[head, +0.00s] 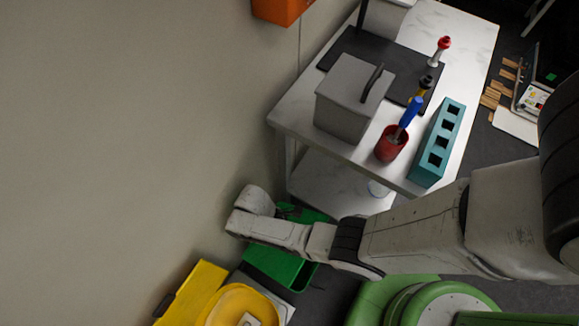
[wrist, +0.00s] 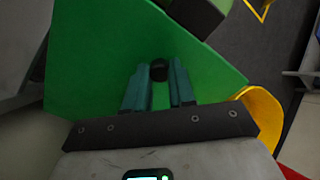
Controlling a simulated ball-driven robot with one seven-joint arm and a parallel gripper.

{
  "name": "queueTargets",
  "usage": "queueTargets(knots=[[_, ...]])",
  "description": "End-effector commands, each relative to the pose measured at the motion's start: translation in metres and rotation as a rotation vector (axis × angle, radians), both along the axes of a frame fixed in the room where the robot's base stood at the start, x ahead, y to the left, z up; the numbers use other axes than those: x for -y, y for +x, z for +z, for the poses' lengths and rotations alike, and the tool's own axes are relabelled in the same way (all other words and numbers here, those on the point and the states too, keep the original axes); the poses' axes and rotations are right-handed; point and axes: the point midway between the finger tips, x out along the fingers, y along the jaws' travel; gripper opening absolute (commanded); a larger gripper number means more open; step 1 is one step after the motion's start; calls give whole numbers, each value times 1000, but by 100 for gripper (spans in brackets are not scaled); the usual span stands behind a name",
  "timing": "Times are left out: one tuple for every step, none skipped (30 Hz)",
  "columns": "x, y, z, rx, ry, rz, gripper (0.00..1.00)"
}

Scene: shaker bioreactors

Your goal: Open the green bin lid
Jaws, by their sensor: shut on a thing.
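The green lid (wrist: 110,50) fills much of the wrist view, a broad flat panel with a small dark round knob (wrist: 159,71) on it. My gripper (wrist: 160,84) has its two teal fingers on either side of this knob and is shut on it. In the head view, the green bin (head: 272,262) stands on the floor below my arm. A green piece (head: 308,214), likely part of the lid, shows behind my forearm. My wrist hides much of it, and my fingers are not visible there. I cannot tell how far the lid is tilted.
A yellow bin (head: 188,290) stands left of the green bin, near the wall. A white table (head: 300,118) is behind, holding a grey box (head: 345,110), a red cup (head: 390,146) and a teal rack (head: 428,160). An orange box (head: 282,10) hangs on the wall.

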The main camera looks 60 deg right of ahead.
Motion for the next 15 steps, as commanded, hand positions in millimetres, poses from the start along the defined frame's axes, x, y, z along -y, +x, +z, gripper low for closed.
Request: queueTargets(knots=[[0, -1, 0, -4, -1, 1, 0], [0, -1, 0, -6, -1, 1, 0], [0, -1, 0, -7, -1, 1, 0], [0, -1, 0, -8, -2, 1, 0], [0, -1, 0, -8, -1, 2, 0], [0, -1, 0, -8, -1, 2, 0], [0, -1, 0, -7, -1, 2, 0], [0, -1, 0, -7, -1, 2, 0], [0, -1, 0, -6, -1, 2, 0], [0, -1, 0, -6, -1, 2, 0], [0, -1, 0, -6, -1, 2, 0], [0, -1, 0, -6, -1, 2, 0], [0, -1, 0, -6, -1, 2, 27], [0, -1, 0, -6, -1, 2, 30], [0, -1, 0, -6, -1, 2, 34]])
